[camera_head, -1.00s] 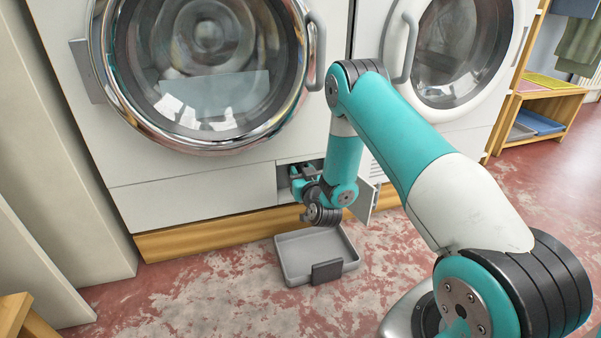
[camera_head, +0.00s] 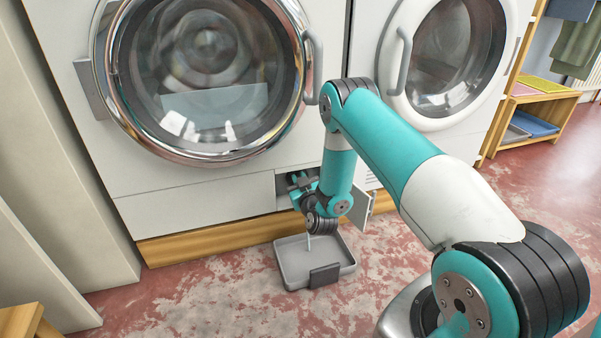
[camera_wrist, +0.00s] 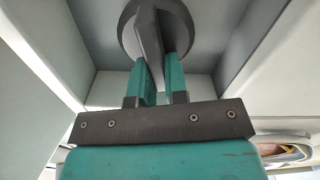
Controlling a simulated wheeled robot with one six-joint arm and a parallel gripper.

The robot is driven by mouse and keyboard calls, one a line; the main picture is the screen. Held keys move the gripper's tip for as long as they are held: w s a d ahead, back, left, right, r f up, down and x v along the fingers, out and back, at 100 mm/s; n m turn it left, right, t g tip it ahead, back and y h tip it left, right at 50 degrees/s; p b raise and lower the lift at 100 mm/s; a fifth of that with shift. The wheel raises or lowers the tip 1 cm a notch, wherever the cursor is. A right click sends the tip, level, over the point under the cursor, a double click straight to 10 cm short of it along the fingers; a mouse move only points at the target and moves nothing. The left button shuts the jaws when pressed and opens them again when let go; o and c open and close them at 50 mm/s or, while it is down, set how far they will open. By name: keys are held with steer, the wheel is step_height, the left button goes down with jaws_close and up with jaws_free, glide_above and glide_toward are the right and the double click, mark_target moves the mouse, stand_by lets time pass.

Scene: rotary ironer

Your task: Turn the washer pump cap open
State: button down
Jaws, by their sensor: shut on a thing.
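The pump cap (camera_wrist: 131,38) shows in the wrist view as a dark round disc with a raised grip bar across it. My gripper (camera_wrist: 156,66) has its two teal fingers on either side of the bar and is shut on it. The bar stands nearly upright, slightly tilted. In the head view my gripper (camera_head: 301,181) reaches into the low service opening (camera_head: 283,192) of the left washer (camera_head: 200,190), and the cap is hidden there. A thin pale streak (camera_head: 308,244) hangs below my wrist over the tray, perhaps water.
A grey tray (camera_head: 290,277) lies on the floor below the opening. The opening's small flap (camera_head: 371,209) stands open at its right, close to my arm. A second machine (camera_head: 450,60) stands at the right.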

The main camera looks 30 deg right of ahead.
steer(key=n+p, duration=0.2)
steer(key=shift+a+r+n+p, duration=0.1)
steer(key=shift+a+n+p, duration=0.1)
steer(key=shift+n+p, duration=0.2)
steer(key=n, duration=0.1)
steer(key=n+p, duration=0.1)
steer(key=n, duration=0.1)
steer(key=shift+a+f+n+p, duration=0.25)
steer(key=shift+f+n+p, duration=0.05)
steer(key=shift+p, duration=0.05)
steer(key=n, duration=0.3)
steer(key=shift+w+a+f, duration=0.15)
steer(key=shift+f, duration=0.2)
steer(key=shift+a+f+n, duration=0.1)
steer(key=shift+f+n, duration=0.1)
steer(key=shift+n, duration=0.8)
steer(key=shift+a+f+n, duration=0.1)
steer(key=shift+f+n, duration=0.05)
steer(key=shift+n, duration=0.85)
steer(key=c, duration=1.1)
jaws_free()
steer(key=shift+c, duration=0.2)
